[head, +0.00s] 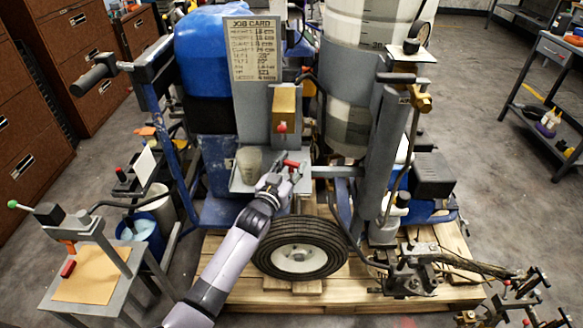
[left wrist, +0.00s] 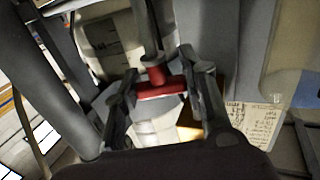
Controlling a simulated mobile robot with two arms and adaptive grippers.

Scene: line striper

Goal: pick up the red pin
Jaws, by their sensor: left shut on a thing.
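The red pin (head: 291,163) shows at the front of the striper, beside the left end of a grey horizontal bar (head: 335,171). In the left wrist view the red pin (left wrist: 160,87) is T-shaped, with its crossbar between my fingers. Its stem meets the end of a grey rod (left wrist: 149,35); I cannot tell whether it sits inside it. My left gripper (head: 283,172) is shut on the pin's crossbar, with one finger at each end, as the left wrist view also shows (left wrist: 161,92). My right gripper is not in view.
A grey shelf (head: 240,184) with a cup (head: 249,162) is just left of my gripper. A brass-coloured box with a red knob (head: 282,127) is above it. The wheel (head: 300,248) is below. A small table (head: 60,310) stands at the lower left.

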